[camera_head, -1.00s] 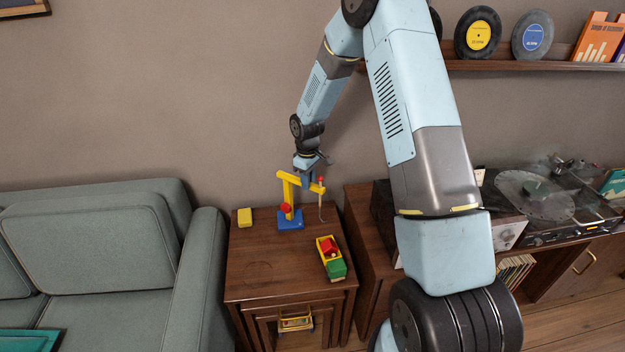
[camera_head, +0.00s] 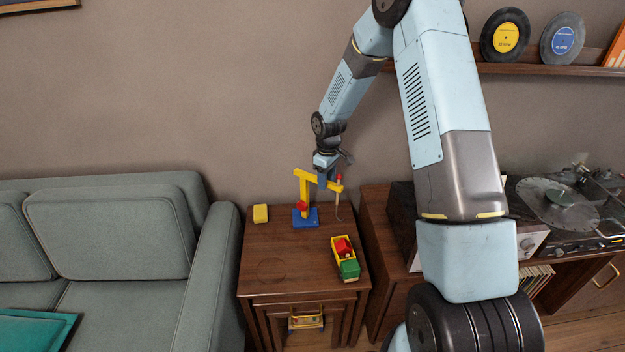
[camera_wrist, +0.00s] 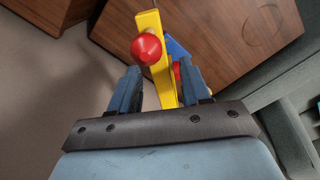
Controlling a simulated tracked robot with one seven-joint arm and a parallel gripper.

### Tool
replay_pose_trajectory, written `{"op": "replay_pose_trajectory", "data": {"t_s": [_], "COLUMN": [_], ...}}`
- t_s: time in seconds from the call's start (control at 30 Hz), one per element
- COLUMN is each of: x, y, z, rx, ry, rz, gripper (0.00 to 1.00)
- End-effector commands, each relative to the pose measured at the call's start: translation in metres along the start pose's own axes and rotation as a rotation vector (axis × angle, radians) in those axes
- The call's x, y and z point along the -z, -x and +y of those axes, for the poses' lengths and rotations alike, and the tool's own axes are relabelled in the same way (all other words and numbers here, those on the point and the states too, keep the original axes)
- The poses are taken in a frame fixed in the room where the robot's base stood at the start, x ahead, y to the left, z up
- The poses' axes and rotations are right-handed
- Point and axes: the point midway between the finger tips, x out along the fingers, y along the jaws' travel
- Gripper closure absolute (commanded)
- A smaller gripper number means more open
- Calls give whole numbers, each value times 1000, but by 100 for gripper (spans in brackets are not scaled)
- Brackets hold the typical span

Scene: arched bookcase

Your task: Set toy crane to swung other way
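The toy crane stands upright on its blue base (camera_head: 305,218) at the back of the small wooden table. Its yellow boom (camera_head: 333,185) points right and slightly forward, with a red knob (camera_head: 339,178) near the tip and a thin line hanging below. My gripper (camera_head: 326,180) is at the boom from above, between mast and tip. In the wrist view my gripper (camera_wrist: 157,85) is open, with its two fingers on either side of the yellow boom (camera_wrist: 163,80). A gap shows at the left finger; contact at the right finger cannot be told. The red knob (camera_wrist: 147,47) lies just beyond the fingertips.
A yellow block (camera_head: 261,214) lies left of the crane on the table (camera_head: 290,262). A toy truck (camera_head: 345,258) stands in front, right. A grey sofa (camera_head: 110,235) is on the left. A cabinet with a turntable (camera_head: 560,205) is on the right. The table's front left is clear.

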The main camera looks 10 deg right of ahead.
Motion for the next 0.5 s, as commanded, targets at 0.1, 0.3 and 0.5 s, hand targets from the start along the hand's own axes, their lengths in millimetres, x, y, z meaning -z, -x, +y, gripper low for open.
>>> {"op": "replay_pose_trajectory", "data": {"t_s": [0.1,0.3,0.5], "x": [1,2,2], "y": [0,6,35], "z": [-2,-2,-1], "rx": [1,0,-2], "ry": [2,4,2], "rz": [-1,0,1], "gripper": [53,53,53]}}
